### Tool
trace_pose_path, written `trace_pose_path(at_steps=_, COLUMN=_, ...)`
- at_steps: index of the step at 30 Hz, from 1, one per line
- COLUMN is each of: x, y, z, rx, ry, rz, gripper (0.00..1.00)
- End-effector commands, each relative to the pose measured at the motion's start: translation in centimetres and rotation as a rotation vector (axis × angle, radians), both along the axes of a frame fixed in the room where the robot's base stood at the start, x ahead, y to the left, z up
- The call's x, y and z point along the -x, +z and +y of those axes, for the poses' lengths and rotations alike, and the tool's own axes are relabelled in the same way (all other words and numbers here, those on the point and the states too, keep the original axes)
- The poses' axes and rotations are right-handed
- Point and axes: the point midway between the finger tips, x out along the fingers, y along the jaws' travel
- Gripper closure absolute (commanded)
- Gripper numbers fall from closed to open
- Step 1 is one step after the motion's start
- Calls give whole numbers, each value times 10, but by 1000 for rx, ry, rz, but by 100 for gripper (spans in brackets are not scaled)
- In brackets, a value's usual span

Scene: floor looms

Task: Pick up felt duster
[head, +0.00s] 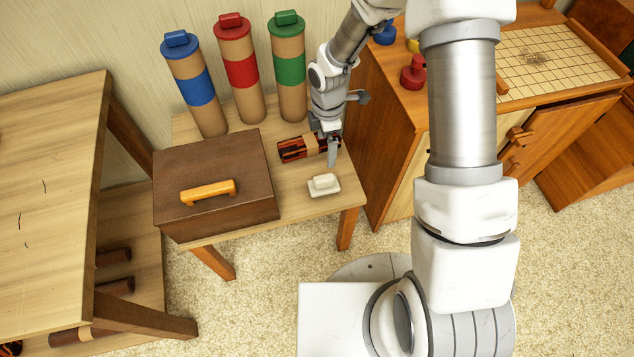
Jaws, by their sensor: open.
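A small cream block with a raised grip on top (323,185), which looks like the felt duster, lies near the front right of the small wooden table (335,208). My gripper (328,150) is open and points down just behind it, over the right end of a dark red-and-black streaked block (293,150). One grey finger shows clearly, close behind the cream block and apart from it. The gripper hides part of the streaked block, and I cannot tell whether it touches that block.
A brown box with an orange handle (225,212) fills the table's left side. Blue-, red- and green-capped tubes (243,85) stand along the back. A wooden cabinet (385,165) stands close on the right. The table's front right corner is clear.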

Motion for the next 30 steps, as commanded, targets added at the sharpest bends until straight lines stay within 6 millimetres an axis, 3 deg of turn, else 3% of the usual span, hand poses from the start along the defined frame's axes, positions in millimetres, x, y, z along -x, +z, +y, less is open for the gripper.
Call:
trace_pose_path(at_steps=5, x=1, y=-24, z=1, rx=0, ry=7, rz=5, gripper=0)
trace_pose_path(at_steps=16, x=2, y=-103, z=1, rx=1, ry=5, rz=6, gripper=0)
trace_pose_path(at_steps=30, x=6, y=-143, z=2, rx=1, ry=5, rz=5, gripper=0)
